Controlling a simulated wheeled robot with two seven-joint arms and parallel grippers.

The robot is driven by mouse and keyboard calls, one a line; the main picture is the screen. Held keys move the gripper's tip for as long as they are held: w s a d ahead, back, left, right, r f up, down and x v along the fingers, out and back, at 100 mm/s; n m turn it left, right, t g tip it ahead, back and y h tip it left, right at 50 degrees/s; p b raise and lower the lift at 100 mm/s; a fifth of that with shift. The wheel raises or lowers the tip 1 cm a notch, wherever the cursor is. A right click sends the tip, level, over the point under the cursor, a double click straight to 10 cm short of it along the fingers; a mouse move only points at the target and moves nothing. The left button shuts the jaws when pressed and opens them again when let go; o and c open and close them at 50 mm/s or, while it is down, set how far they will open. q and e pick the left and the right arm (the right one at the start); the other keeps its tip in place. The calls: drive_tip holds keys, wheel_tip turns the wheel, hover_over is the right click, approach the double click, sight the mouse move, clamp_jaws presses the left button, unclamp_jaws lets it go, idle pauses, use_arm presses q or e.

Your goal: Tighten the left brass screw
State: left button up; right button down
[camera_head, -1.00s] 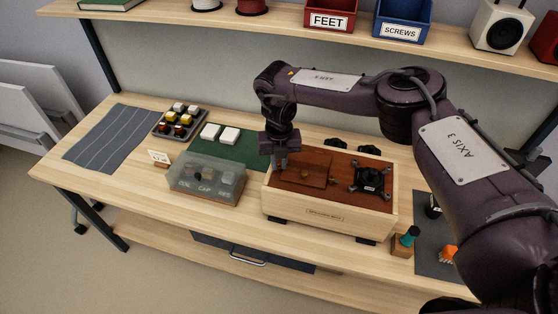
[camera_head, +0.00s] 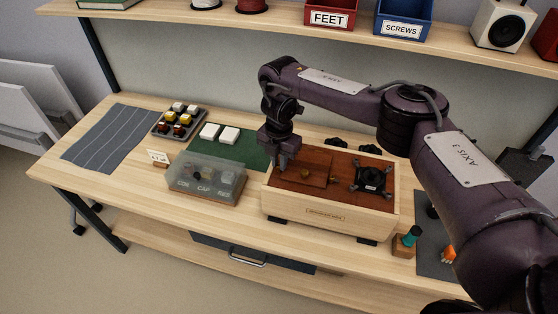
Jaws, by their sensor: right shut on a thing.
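A wooden box (camera_head: 307,212) stands on the bench with a reddish-brown top. A small raised panel (camera_head: 318,170) lies on its left part, with a brass knob or screw head (camera_head: 304,175) on it. My right gripper (camera_head: 283,167) points down at the left end of this panel, left of the brass knob. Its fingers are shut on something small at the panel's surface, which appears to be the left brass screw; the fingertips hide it. My left gripper is out of view.
A black four-armed part (camera_head: 370,180) sits on the box's right side. A clear-lidded bin (camera_head: 206,181) stands just left of the box. A green mat (camera_head: 250,149) with white blocks lies behind it. A teal-handled tool (camera_head: 411,238) stands right. A shelf (camera_head: 270,22) runs above.

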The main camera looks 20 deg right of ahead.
drive_tip(key=m, duration=0.3)
drive_tip(key=shift+r+m+p, duration=0.1)
drive_tip(key=shift+m+p, duration=0.2)
drive_tip(key=shift+m, duration=0.1)
drive_tip(key=m+p, duration=0.1)
drive_tip(key=m, duration=0.3)
drive_tip(key=shift+r+m+p, duration=0.1)
drive_tip(key=shift+m+p, duration=0.2)
drive_tip(key=shift+p, duration=0.05)
drive_tip(key=m+p, duration=0.2)
drive_tip(key=m, duration=0.2)
drive_tip(key=shift+w+p, duration=0.1)
drive_tip(key=shift+p, duration=0.2)
drive_tip(key=m+p, duration=0.2)
drive_tip(key=m, duration=0.3)
drive_tip(key=shift+m+p, duration=0.5)
drive_tip(key=shift+m, duration=0.4)
drive_tip(key=m, duration=0.2)
drive_tip(key=shift+m, duration=0.4)
drive_tip(key=m, duration=0.6)
drive_tip(key=shift+m, duration=0.4)
drive_tip(key=c, duration=1.4)
unclamp_jaws()
